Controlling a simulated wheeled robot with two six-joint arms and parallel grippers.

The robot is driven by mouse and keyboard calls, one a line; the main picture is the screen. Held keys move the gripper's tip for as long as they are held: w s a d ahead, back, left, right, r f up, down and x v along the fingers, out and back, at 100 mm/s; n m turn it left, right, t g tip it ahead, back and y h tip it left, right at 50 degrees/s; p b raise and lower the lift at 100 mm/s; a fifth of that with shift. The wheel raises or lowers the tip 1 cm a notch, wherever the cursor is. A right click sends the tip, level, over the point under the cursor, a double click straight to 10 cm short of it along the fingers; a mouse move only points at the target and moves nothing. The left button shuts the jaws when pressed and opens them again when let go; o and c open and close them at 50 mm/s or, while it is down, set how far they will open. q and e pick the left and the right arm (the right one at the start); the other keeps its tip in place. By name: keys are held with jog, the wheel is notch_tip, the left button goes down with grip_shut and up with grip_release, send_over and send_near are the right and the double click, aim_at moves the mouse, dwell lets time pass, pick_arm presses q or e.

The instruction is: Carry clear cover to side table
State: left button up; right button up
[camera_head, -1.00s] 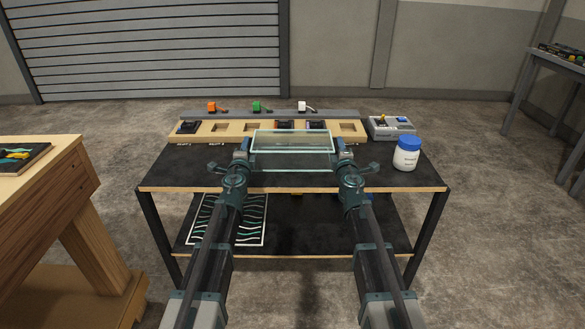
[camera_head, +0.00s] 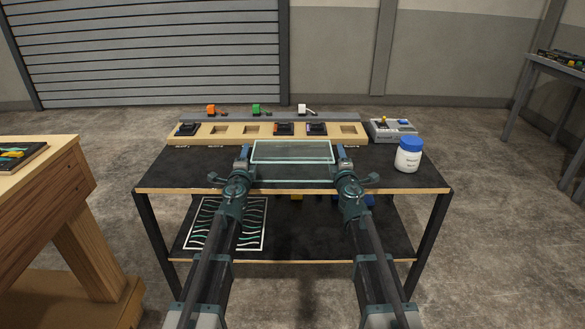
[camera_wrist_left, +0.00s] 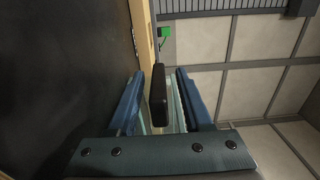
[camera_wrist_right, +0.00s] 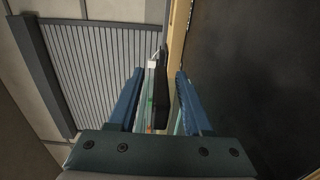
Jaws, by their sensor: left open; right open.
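The clear cover (camera_head: 292,152), a see-through box with pale green edges, is over the front middle of the dark workbench, between my two grippers. I cannot tell whether it touches the bench top. My left gripper (camera_head: 245,158) is open at its left end and my right gripper (camera_head: 342,158) is open at its right end. In the left wrist view a black handle (camera_wrist_left: 158,95) stands between the spread blue fingers. In the right wrist view another black handle (camera_wrist_right: 161,97) is between the fingers. Contact with the fingers is not clear.
A wooden table (camera_head: 50,150) stands at left and a grey table (camera_head: 560,68) at far right. On the workbench (camera_head: 210,178) are a wooden console tray (camera_head: 225,132), a grey switch box (camera_head: 392,131) and a blue-lidded white jar (camera_head: 408,157). A patterned panel (camera_head: 225,224) lies on the lower shelf.

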pick_arm(q)
jog(key=shift+s, duration=0.1)
jog(key=s, duration=1.1)
jog(key=shift+s, duration=0.4)
pick_arm(e)
jog(key=s, duration=1.2)
